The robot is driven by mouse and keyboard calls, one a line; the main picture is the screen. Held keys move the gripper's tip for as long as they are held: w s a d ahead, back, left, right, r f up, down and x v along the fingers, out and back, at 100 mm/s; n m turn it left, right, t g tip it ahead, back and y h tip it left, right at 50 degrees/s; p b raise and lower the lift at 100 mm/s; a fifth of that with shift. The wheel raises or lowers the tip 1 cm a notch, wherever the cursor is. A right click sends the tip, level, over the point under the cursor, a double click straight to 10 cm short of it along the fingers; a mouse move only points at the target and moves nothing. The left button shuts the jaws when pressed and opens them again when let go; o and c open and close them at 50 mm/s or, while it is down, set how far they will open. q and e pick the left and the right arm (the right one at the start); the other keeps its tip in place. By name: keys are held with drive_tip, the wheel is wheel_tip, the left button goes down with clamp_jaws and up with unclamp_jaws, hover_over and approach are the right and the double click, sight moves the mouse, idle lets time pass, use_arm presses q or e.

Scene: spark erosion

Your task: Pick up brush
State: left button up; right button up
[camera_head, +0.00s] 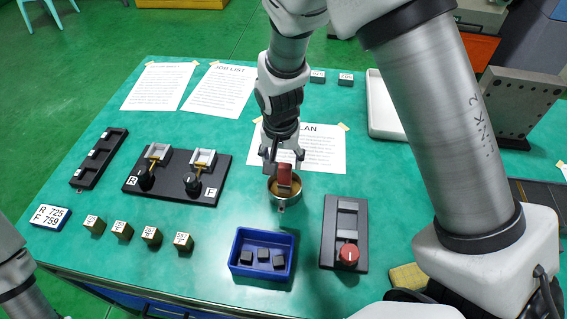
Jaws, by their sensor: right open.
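The brush shows as a reddish-brown block-like handle (285,176) standing up in a small round metal pot (270,192) with a brownish inside. Its lower end is hidden in the pot. My right gripper (284,166) points down at the pot from above. Its fingers are open and lie close around the top of the brush; I cannot tell whether they touch it. My left gripper is out of view; only part of my left arm shows at the lower left edge.
A blue bin (235,262) with dark blocks stands in front of the pot. A black box with a red knob (348,254) is to the right, a black two-holder fixture (178,190) to the left. Several small cubes (151,235) sit front left. Papers (219,90) lie behind.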

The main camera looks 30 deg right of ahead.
sight(285, 174)
drive_tip(key=shift+s+a+f, duration=0.2)
drive_tip(key=shift+s+f, duration=0.4)
drive_tip(key=shift+f, duration=0.2)
drive_tip(key=f, duration=0.1)
drive_tip(key=w+d+f, duration=0.1)
drive_tip(key=f, duration=0.2)
drive_tip(key=shift+w+d+f, duration=0.15)
drive_tip(key=shift+w+f, duration=0.05)
drive_tip(key=shift+f, duration=0.05)
drive_tip(key=shift+s+r, duration=0.1)
drive_tip(key=shift+s, duration=0.05)
drive_tip(key=shift+s+a+r, duration=0.1)
drive_tip(key=shift+s+a, duration=0.05)
drive_tip(key=shift+a, duration=0.05)
drive_tip(key=c, duration=0.3)
clamp_jaws()
wheel_tip(285, 174, up, 10)
drive_tip(key=shift+f, duration=0.1)
